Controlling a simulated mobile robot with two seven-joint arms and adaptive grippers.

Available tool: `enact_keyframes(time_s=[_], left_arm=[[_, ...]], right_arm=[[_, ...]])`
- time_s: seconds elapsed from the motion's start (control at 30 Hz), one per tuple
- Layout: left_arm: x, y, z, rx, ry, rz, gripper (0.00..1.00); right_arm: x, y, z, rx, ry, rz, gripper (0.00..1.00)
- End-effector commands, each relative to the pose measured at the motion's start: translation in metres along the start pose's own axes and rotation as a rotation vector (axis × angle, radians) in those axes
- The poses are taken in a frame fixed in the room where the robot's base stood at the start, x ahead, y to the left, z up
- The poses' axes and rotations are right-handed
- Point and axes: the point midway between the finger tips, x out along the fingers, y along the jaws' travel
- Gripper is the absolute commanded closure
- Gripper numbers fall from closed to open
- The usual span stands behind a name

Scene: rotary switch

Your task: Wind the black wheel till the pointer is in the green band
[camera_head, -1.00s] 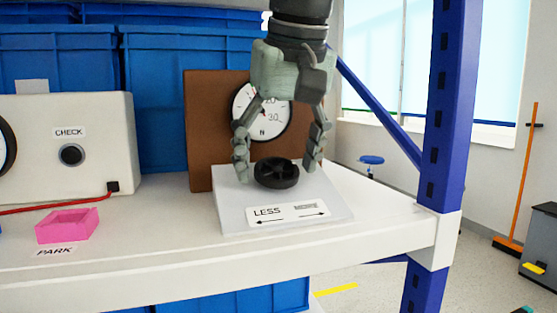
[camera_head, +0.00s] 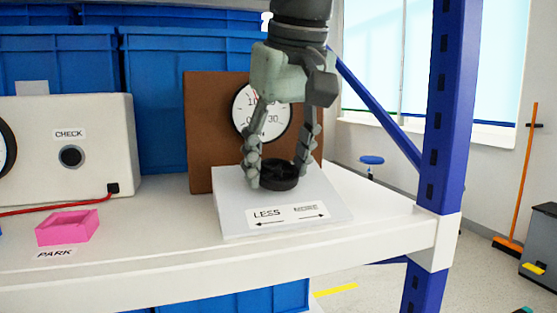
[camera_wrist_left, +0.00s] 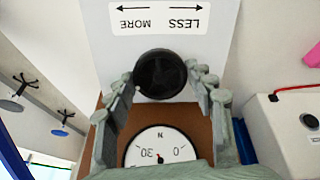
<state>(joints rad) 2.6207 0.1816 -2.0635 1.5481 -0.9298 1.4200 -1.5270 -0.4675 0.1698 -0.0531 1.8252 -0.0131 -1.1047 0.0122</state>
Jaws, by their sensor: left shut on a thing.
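The black wheel (camera_head: 281,176) lies flat on a pale sloped panel (camera_head: 232,222). Its label reads LESS with an arrow to the left; another word has an arrow to the right. My left gripper (camera_head: 276,170) points down with its fingers shut on the wheel's two sides. The wrist view also shows the wheel (camera_wrist_left: 160,75) between the fingers (camera_wrist_left: 161,79). A round white dial (camera_head: 277,121) is on a brown board behind, partly covered by the gripper. A bit of red pointer shows near its top. I see no green band. My right gripper is not in view.
A white box (camera_head: 110,150) marked CHECK stands at the left, with a red cable. A pink tray (camera_head: 67,228) sits by a PARK label. A blue rack post (camera_head: 448,110) rises at the right. Blue crates (camera_head: 150,90) stand behind.

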Motion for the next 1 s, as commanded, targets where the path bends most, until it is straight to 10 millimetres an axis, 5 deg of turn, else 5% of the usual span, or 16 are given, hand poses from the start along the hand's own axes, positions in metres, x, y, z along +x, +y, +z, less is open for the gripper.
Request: enact_keyframes(time_s=[0.37,1.0], left_arm=[[0.001,0.0,0.0,-0.333,-0.003,-0.001,0.75],[0.001,0.001,0.0,-0.943,-0.002,-0.006,0.75]], right_arm=[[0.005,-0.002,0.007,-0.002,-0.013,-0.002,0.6],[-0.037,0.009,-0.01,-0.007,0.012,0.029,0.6]])
